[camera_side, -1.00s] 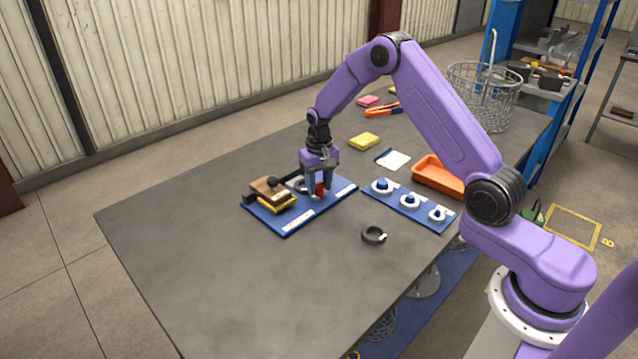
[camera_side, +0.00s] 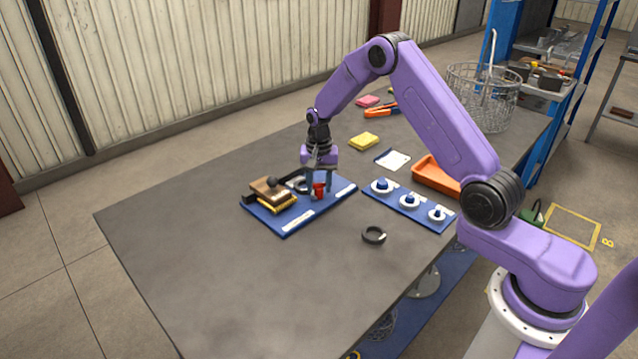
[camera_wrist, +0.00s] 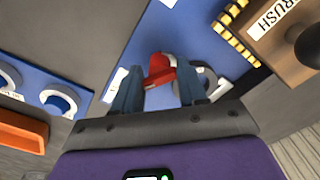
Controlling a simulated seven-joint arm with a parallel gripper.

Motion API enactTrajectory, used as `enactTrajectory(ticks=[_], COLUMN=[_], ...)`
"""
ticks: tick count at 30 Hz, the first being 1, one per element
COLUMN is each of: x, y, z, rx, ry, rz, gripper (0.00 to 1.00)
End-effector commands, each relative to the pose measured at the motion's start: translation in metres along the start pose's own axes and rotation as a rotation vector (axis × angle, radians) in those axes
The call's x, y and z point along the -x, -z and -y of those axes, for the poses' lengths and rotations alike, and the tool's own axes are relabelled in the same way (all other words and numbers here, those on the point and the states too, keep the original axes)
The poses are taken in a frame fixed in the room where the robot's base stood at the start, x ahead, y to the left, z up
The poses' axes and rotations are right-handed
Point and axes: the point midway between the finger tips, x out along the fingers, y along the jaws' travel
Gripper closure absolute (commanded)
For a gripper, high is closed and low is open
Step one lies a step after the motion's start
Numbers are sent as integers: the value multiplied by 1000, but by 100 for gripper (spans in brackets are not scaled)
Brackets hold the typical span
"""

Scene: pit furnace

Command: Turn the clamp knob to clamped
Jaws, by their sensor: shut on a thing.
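The red clamp knob (camera_side: 319,190) stands on a blue board (camera_side: 286,230) on the grey table. My gripper (camera_side: 319,188) points down over the board with its fingers on either side of the knob, shut on it. In the wrist view the red knob (camera_wrist: 160,68) shows between the two blue-grey fingers of my gripper (camera_wrist: 158,85). A ring-shaped grey part (camera_wrist: 212,82) lies beside the knob, partly hidden by a finger. I cannot read the knob's setting marks.
A wooden brush (camera_side: 271,188) sits at the board's left end. A dark ring (camera_side: 373,235) and an orange tray (camera_side: 434,174) are nearby. The table's front left is clear.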

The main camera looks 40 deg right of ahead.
Motion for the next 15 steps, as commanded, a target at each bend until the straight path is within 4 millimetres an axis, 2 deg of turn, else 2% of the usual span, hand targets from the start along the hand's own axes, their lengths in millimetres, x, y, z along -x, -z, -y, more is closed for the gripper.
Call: enactTrajectory(ticks=[9, 10, 15], x=[1, 1, 0], y=[0, 0, 0], z=[0, 0, 0], rx=[-4, -4, -3], ry=[1, 1, 1], rz=[0, 0, 0], gripper=[89, 49, 48])
